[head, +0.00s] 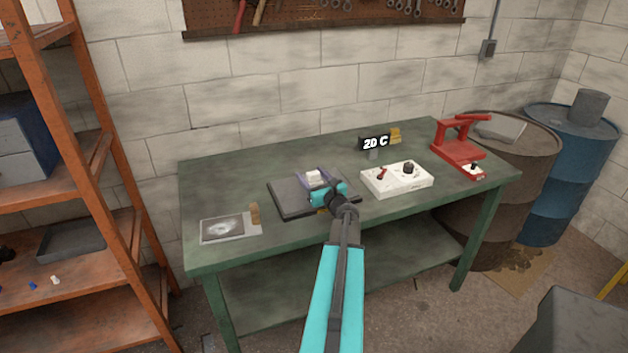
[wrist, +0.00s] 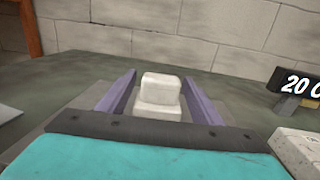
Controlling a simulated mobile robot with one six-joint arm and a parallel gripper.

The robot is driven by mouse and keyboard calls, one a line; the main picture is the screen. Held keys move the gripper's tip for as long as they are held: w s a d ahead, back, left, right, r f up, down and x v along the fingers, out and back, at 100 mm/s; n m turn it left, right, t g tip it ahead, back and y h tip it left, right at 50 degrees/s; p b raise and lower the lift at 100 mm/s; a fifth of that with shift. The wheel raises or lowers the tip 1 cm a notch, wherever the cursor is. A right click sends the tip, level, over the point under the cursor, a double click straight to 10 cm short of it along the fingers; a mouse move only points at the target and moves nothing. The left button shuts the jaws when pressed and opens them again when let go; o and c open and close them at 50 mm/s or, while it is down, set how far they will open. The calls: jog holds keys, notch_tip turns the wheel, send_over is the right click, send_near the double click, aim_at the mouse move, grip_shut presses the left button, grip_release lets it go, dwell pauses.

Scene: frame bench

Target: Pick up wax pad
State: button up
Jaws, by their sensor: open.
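A white, stepped block (head: 313,176), which looks like the wax pad, sits over a dark flat plate (head: 284,202) on the green bench. In the wrist view the white block (wrist: 159,98) stands upright between the two purple fingers. My gripper (head: 314,174) has a teal body and is open around the block. In the wrist view the gripper (wrist: 158,80) shows a gap on each side of the block, so neither finger visibly touches it. The block's lower part is hidden behind the gripper's dark front edge.
A white control box (head: 396,180) and a "20 C" display (head: 375,143) stand to the right. A red press-like device (head: 458,142) is farther right. A grey framed picture (head: 222,229) and a tan block (head: 254,214) lie left. The back-left bench top is clear.

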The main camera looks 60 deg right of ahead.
jog(key=shift+p+x, duration=0.35)
jog(key=shift+x, duration=0.75)
jog(key=shift+c, duration=0.2)
jog(key=c, duration=1.1)
